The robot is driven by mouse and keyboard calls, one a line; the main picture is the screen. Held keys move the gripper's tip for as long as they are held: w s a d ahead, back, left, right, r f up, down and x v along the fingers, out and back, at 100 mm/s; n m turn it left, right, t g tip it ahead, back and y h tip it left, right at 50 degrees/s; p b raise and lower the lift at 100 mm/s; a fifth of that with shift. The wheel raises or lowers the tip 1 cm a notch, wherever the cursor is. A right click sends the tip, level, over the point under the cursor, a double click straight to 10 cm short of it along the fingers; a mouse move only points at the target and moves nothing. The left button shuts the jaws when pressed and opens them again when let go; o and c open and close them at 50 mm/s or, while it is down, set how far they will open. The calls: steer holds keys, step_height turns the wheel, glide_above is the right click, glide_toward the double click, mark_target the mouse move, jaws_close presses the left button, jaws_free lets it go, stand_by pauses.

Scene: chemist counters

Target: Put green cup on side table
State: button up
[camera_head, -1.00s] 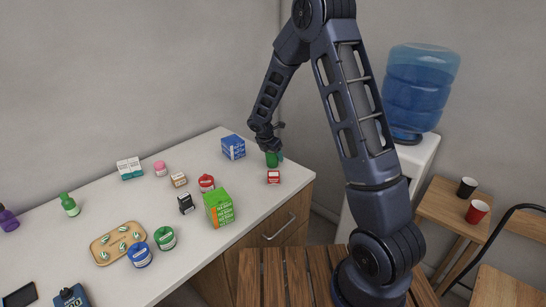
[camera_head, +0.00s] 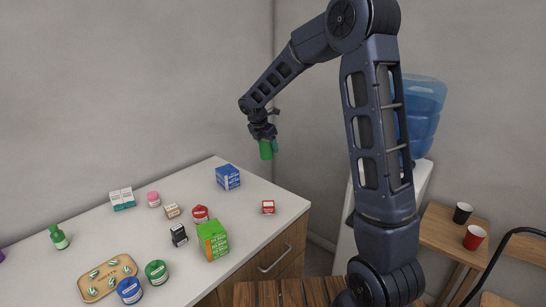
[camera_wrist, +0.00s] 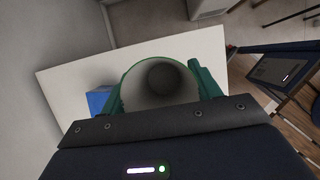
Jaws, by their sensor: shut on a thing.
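The green cup (camera_head: 265,150) is held in my gripper (camera_head: 268,140), up in the air above the far right end of the counter. In the wrist view the cup (camera_wrist: 160,82) sits between the two green fingers, with its round opening facing the camera. The side table (camera_head: 446,226) is the small wooden table at the right. A black cup (camera_head: 462,213) and a red cup (camera_head: 474,237) stand on it.
A water cooler (camera_head: 423,110) stands between counter and side table, partly behind my arm. The side table's front part looks bare.

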steer(key=shift+r, duration=0.45)
steer(key=s+d+f+m+g, duration=0.1)
steer(key=s+d+f+m, duration=0.2)
steer(key=d, duration=1.4)
steer(key=s+d+f, duration=0.2)
steer(key=d+f, duration=0.3)
steer(key=d, duration=1.1)
steer(key=s+d+f+m+g+h, duration=0.1)
steer(key=s+d+f+m, duration=0.15)
steer(key=s+d, duration=0.95)
steer(key=s+d+f+m, duration=0.1)
steer(key=s+d+f, duration=0.2)
steer(key=s+d, duration=0.95)
step_height(320, 180, up, 4)
steer(key=f+m+g+y, duration=0.1)
steer(key=m+g, duration=0.3)
steer(key=m, duration=0.8)
glide_above(439, 233)
steer(key=shift+n, duration=0.25)
step_height(439, 233, down, 19)
steer(key=shift+w+d+f, duration=0.1)
steer(key=shift+f, duration=0.05)
